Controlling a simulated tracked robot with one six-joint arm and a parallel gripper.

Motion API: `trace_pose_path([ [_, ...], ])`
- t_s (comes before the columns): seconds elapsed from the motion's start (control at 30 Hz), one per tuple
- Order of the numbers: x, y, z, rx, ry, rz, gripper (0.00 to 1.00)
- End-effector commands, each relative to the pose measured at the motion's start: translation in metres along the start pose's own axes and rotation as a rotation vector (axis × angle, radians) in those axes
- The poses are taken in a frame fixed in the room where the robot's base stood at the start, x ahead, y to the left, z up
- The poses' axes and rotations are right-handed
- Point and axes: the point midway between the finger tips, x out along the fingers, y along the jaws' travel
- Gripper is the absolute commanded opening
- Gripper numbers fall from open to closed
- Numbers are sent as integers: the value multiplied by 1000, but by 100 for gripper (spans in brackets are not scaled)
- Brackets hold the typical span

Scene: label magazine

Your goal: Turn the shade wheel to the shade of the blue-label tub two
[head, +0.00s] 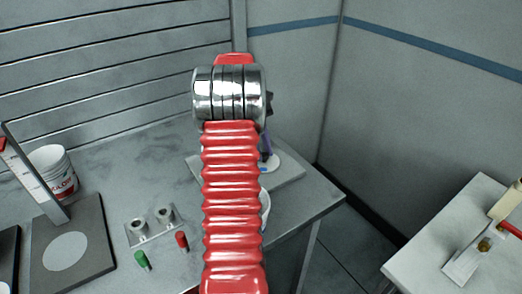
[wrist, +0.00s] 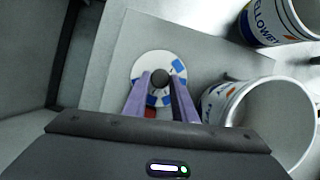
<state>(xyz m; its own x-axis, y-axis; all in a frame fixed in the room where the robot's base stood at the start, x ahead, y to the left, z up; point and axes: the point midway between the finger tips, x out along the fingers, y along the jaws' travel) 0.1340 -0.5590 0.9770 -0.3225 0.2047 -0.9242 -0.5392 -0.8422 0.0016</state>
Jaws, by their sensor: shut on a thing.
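The shade wheel (wrist: 146,68) is a white disc with blue patches around its rim, lying on a pale plate (wrist: 112,75). A dark round knob (wrist: 160,76) stands at its middle. My gripper (wrist: 160,84) has its two purple fingers shut on this knob, one on each side. The fingers and my gripper body hide the wheel's near part. In the head view a sliver of the wheel (head: 272,163) shows beside my red arm. A white open tub (wrist: 262,115) stands right of the wheel. Another tub with blue and orange print (wrist: 268,25) is at upper right. I cannot tell which is tub two.
On the table's left are a white tub with red print (head: 52,170) and a dark base (head: 88,262) with a slanted scale. A two-socket holder (head: 150,228), a green peg (head: 142,260) and a red peg (head: 182,241) are nearer. A second table (head: 425,245) stands right, across a gap.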

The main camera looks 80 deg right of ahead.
Motion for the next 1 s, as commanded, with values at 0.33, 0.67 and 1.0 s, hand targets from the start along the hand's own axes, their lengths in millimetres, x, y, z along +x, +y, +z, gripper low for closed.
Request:
trace_pose_path([
  [0.33,3,3,2,303,-7,-130,2],
  [0.67,4,5,4,593,-10,-251,2],
  [1.0,4,6,5,890,-11,-375,2],
])
